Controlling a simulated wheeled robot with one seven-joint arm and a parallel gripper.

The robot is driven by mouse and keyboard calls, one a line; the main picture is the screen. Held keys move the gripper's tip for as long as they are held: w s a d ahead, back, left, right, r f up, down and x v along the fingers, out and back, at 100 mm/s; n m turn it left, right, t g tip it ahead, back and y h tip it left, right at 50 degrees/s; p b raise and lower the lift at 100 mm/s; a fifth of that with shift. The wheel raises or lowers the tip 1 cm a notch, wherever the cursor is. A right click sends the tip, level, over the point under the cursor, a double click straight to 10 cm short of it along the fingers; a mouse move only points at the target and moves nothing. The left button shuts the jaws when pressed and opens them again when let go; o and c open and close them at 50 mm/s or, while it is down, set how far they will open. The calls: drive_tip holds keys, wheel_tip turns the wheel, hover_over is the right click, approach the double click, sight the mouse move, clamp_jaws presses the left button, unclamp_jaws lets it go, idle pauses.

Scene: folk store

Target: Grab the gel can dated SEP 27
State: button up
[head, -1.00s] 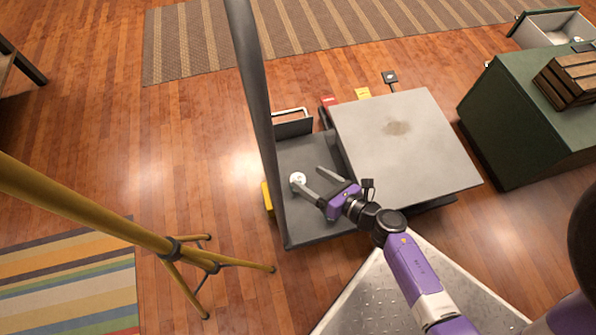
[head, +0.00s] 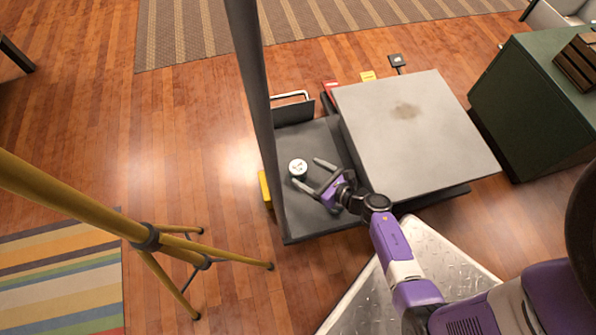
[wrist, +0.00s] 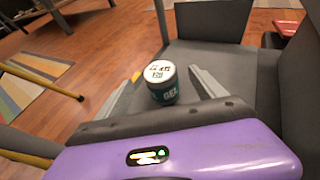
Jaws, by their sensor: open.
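A small round can with a white printed lid (head: 298,167) stands upright on a dark grey platform (head: 297,222) in the head view. In the wrist view the can stands ahead, between the lines of the fingers (wrist: 160,95). The gripper does not hold it.
A dark post (head: 258,110) rises at the platform's left edge. A raised grey block (head: 415,135) stands right of the can. A yellow tripod (head: 150,238) stands at left, and a green cabinet (head: 530,115) at right.

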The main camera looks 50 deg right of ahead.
sight(300, 169)
drive_tip(key=shift+b+x, duration=1.1)
drive_tip(key=shift+x, duration=1.7)
drive_tip(key=c, duration=1.6)
